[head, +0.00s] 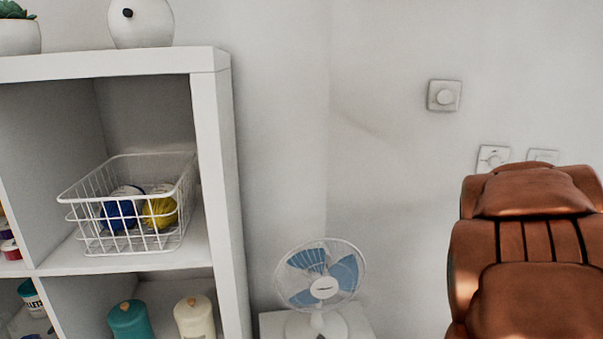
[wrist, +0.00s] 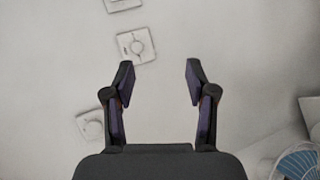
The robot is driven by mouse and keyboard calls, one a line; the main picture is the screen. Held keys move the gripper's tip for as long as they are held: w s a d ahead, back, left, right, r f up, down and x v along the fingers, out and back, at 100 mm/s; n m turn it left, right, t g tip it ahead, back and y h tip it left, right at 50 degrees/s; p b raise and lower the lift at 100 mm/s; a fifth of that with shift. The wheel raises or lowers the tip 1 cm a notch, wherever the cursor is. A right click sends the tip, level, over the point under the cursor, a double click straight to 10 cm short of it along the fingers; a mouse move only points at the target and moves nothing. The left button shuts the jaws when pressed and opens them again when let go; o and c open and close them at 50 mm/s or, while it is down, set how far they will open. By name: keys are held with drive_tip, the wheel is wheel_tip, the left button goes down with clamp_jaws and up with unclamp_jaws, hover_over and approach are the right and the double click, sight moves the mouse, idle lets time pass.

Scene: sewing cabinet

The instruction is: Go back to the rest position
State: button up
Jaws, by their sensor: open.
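My gripper (wrist: 160,82) shows in the wrist view with its two dark fingers spread apart. It is open and nothing is between the fingers. My gripper does not show in the head view.
A white shelf unit (head: 222,200) stands at left, with a wire basket (head: 128,203) of yarn in one compartment. A blue-bladed fan (head: 322,287) stands on a low white surface. A brown leather chair (head: 535,260) is at right. Bare wall lies between.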

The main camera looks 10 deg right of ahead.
drive_tip(key=s+a+f+m+g+y+p, duration=0.1)
drive_tip(key=s+a+f+m+g+y, duration=0.1)
drive_tip(key=s+a+f, duration=0.4)
drive_tip(key=s+a+f+m+g+y+p, duration=0.1)
drive_tip(key=s+a+f+m+g+y, duration=0.15)
drive_tip(key=a, duration=0.55)
drive_tip(key=s+a+f+m+g+y+p, duration=0.1)
drive_tip(key=s+a+f+m, duration=0.1)
drive_tip(key=s+a+f, duration=0.4)
drive_tip(key=s+a+f+g+y, duration=0.2)
drive_tip(key=s+a, duration=0.6)
drive_tip(key=a, duration=0.1)
drive_tip(key=s+a+f+g+y+p, duration=0.1)
drive_tip(key=s+a+f+g+y, duration=0.1)
drive_tip(key=s+a, duration=0.6)
drive_tip(key=shift+s+a+f+g+y, duration=0.3)
drive_tip(key=shift+a+g+y, duration=0.45)
drive_tip(key=shift+a, duration=0.4)
drive_tip(key=shift+m, duration=0.25)
